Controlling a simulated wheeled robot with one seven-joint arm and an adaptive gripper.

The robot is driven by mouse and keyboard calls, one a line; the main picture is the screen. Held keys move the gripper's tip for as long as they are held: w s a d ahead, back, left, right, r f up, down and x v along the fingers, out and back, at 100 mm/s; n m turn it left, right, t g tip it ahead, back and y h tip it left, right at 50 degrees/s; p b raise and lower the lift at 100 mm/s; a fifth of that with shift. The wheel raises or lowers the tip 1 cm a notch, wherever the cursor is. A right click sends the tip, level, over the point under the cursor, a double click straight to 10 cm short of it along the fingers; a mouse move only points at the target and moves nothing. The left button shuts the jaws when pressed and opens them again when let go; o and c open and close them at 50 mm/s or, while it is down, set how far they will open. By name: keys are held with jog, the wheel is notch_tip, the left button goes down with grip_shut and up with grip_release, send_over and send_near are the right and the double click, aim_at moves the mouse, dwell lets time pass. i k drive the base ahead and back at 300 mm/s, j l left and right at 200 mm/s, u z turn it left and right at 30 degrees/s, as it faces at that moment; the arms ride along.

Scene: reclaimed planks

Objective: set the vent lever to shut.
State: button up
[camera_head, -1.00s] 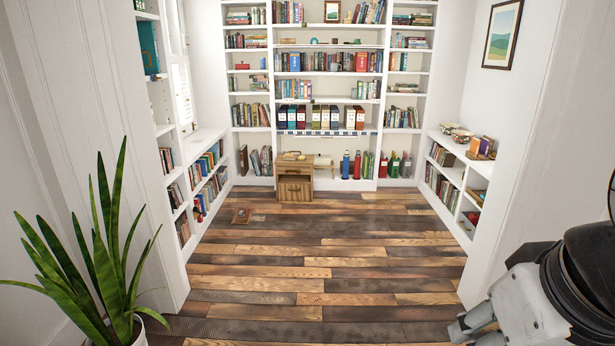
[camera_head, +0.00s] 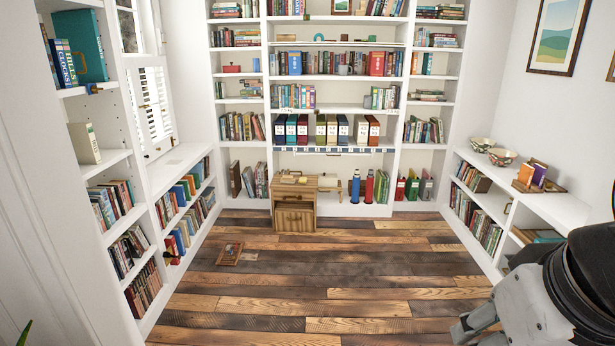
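I cannot make out for sure which small fitting is the vent lever. A small brass-and-dark fitting (camera_head: 95,88) sticks out at the left shelf edge, and a dark handle-like piece (camera_head: 171,256) shows lower on the left shelves. A white louvred shutter (camera_head: 152,105) stands at the left window. My gripper (camera_head: 468,328) shows as grey finger-like parts at the lower right, beside my dark arm link. It is partly cut off by the frame, well away from the shelves, and its opening is unclear.
A wooden cabinet (camera_head: 294,208) stands before the back bookcase (camera_head: 398,80). A small framed item (camera_head: 229,253) lies on the plank floor (camera_head: 330,270). Low shelves line the left and right walls; bowls (camera_head: 502,157) sit on the right one. The middle floor is clear.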

aim_at(165, 254)
jog(key=i, duration=1.85)
jog(key=i+u, duration=0.1)
jog(key=i, duration=0.45)
jog(key=i+l+u, duration=0.1)
jog(key=i, duration=0.4)
jog(key=i+l+u, duration=0.15)
jog(key=i, duration=0.4)
jog(key=i+l+u, duration=0.1)
jog(key=i, duration=0.4)
jog(key=l+u, duration=0.1)
jog(key=u, duration=1.65)
jog(key=i+j+z, duration=0.1)
jog(key=i+j, duration=0.15)
jog(key=i+j+z, duration=0.15)
jog(key=j, duration=0.3)
jog(key=k, duration=0.9)
